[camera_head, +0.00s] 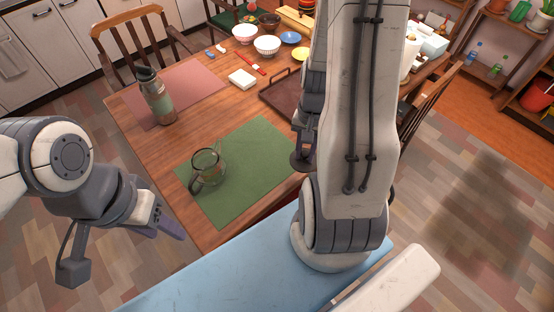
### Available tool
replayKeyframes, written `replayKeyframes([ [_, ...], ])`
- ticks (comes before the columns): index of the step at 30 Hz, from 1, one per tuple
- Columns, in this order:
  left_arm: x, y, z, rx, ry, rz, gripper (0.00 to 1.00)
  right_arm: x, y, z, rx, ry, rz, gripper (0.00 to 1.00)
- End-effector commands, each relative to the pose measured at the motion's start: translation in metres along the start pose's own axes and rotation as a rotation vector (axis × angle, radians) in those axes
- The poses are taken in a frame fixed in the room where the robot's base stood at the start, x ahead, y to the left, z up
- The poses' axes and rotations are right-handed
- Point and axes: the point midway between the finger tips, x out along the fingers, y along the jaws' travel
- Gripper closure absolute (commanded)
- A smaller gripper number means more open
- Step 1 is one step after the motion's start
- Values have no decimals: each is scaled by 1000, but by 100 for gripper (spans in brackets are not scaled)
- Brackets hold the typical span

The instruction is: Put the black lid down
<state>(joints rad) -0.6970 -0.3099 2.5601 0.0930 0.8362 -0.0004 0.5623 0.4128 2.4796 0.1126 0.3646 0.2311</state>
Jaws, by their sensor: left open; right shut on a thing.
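The black lid (301,161) is a small dark disc near the picture's middle, partly hidden by my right arm. My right gripper (304,148) points down and is shut on it. The lid shows over the right edge of the green mat (245,190); whether it touches anything below I cannot tell. A glass jug (205,168) with a dark handle stands on the mat's left part, apart from the lid. My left gripper (170,222) is open and empty, in front of the table's left edge.
A flask (154,98) stands on the red mat (192,86). A dark tray (280,95) lies partly behind my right arm. Bowls (267,45), a white box (242,79) and a red utensil (251,64) sit farther back. The green mat's middle is clear.

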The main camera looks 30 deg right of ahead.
Motion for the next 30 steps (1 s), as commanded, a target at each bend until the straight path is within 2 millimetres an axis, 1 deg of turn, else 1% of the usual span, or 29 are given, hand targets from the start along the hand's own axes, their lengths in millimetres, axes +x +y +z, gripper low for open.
replayKeyframes([
  [1, -1, 0, 0, 0, 0, 0, 50, 7, -12, -5, -10, -4, 3, 100],
  [6, -2, 0, 0, 0, 0, 0, 50, 29, -50, -22, -12, -3, 3, 100],
  [9, -3, 0, 0, 0, 0, 0, 50, 39, -69, -32, -11, -2, 2, 100],
  [12, -4, 0, 0, 0, 0, 0, 50, 47, -82, -39, -10, -1, 2, 100],
  [17, -4, 0, 0, 0, 0, 0, 50, 54, -90, -43, -9, -1, 2, 100],
  [24, -2, 0, 0, 0, 0, 0, 50, 87, -90, -47, -6, -3, 2, 100],
  [27, -2, 0, 0, 0, 0, 0, 50, 92, -90, -48, -8, -1, 2, 100],
  [30, -2, 0, 0, 0, 0, 0, 50, 92, -90, -48, -8, 0, 1, 100],
])
